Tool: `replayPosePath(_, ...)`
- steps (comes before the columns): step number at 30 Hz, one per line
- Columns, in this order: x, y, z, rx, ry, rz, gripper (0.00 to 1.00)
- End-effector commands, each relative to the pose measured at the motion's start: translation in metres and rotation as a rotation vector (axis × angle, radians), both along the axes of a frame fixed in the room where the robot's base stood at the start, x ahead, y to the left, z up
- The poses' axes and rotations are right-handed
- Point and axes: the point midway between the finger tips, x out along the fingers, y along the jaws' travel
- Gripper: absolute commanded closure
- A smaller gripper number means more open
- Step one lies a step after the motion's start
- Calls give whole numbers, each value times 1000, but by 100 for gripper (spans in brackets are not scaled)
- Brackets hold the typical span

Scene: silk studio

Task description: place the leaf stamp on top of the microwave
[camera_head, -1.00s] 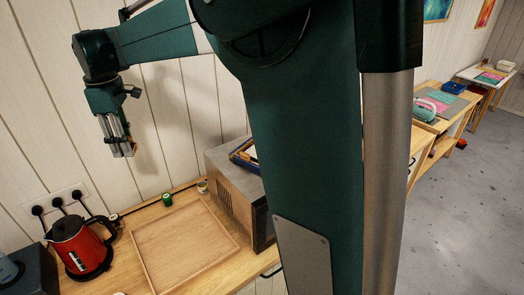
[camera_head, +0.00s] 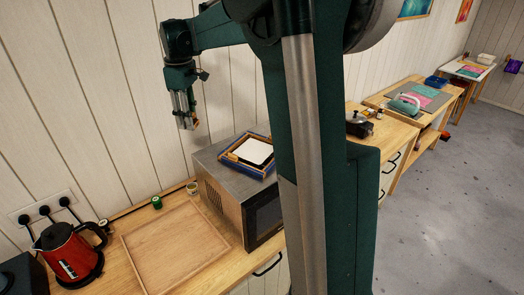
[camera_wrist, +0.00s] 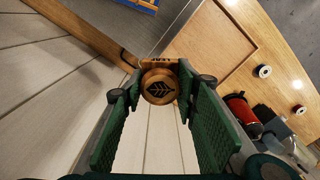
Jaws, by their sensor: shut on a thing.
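The leaf stamp (camera_wrist: 159,87) is a round wooden block with a dark leaf mark, seen between the fingertips in the wrist view. My gripper (camera_head: 188,123) is shut on it and holds it in the air, pointing down, near the wall. The microwave (camera_head: 222,192) is a grey box on the wooden counter, lower and to the right of my gripper. A blue-edged tray (camera_head: 233,162) with a white pad lies on the right part of its top. The left part of the top is bare.
A wooden tray (camera_head: 128,243) lies on the counter left of the microwave. A red kettle (camera_head: 69,252) stands at the far left. A green jar (camera_head: 157,202) and a small tin (camera_head: 192,188) stand near the wall. My own arm hides part of the right side.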

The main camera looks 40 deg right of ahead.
Motion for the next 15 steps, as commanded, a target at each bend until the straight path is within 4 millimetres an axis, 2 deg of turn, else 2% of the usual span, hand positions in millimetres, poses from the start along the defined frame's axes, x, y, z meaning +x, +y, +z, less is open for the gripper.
replayPosePath(1,-2,-16,1,0,0,-23,82)
replayPosePath(15,-34,-147,0,0,0,-209,82)
